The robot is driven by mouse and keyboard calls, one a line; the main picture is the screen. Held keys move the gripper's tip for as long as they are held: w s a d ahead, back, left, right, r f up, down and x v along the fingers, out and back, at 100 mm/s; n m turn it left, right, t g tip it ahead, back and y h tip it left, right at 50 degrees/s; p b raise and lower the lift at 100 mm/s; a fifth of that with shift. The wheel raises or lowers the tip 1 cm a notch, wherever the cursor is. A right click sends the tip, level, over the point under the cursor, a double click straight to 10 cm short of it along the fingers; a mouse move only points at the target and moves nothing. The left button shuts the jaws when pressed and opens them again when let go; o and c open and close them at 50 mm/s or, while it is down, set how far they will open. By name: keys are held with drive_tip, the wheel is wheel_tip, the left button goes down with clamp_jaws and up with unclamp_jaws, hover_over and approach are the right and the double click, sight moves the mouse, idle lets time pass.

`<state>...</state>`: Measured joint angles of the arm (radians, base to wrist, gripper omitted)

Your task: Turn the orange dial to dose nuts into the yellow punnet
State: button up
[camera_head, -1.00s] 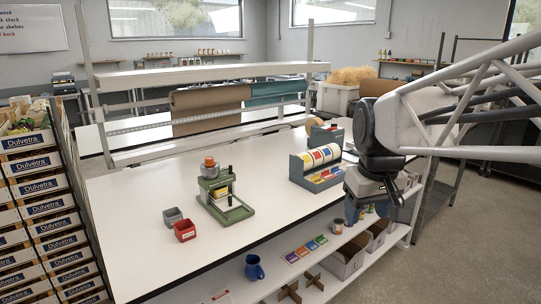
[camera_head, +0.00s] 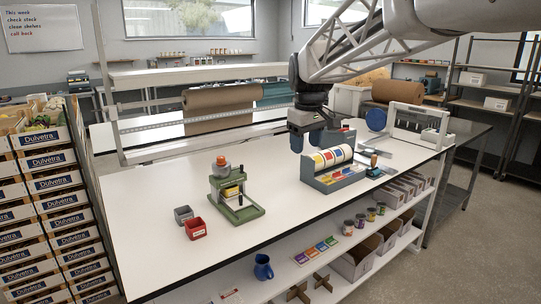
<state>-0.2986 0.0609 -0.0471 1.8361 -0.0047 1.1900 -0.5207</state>
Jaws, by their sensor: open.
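The green dispenser stand (camera_head: 243,213) stands on the left-centre of the white table. An orange rounded part (camera_head: 221,161), which looks like the dial, sits at its top. A yellow thing (camera_head: 232,190), perhaps the punnet, is inside the stand's frame; its contents cannot be made out. My gripper (camera_head: 306,142) hangs pointing down, open and empty, to the right of and behind the stand. In the picture its fingers are just above the left end of the roll holder, apart from the dial.
A small red bin (camera_head: 196,229) and a grey bin (camera_head: 183,214) stand left of the dispenser. The grey holder with coloured label rolls (camera_head: 334,181) stands to its right. The white table (camera_head: 150,195) is clear at left and front. Stacked crates (camera_head: 50,187) stand beyond its left edge.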

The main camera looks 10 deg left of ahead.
drive_tip(key=w+a+f+n, duration=0.1)
drive_tip(key=w+a+n, duration=0.3)
drive_tip(key=w+a, duration=0.95)
drive_tip(key=n+g, duration=0.1)
drive_tip(key=n, duration=0.2)
hover_over(221, 157)
wheel_tip(221, 157, down, 5)
drive_tip(key=shift+r, duration=0.1)
drive_tip(key=shift+f, duration=0.2)
drive_tip(key=shift+s+f, duration=0.1)
drive_tip(key=shift+f, duration=3.7)
drive_tip(key=c, duration=0.9)
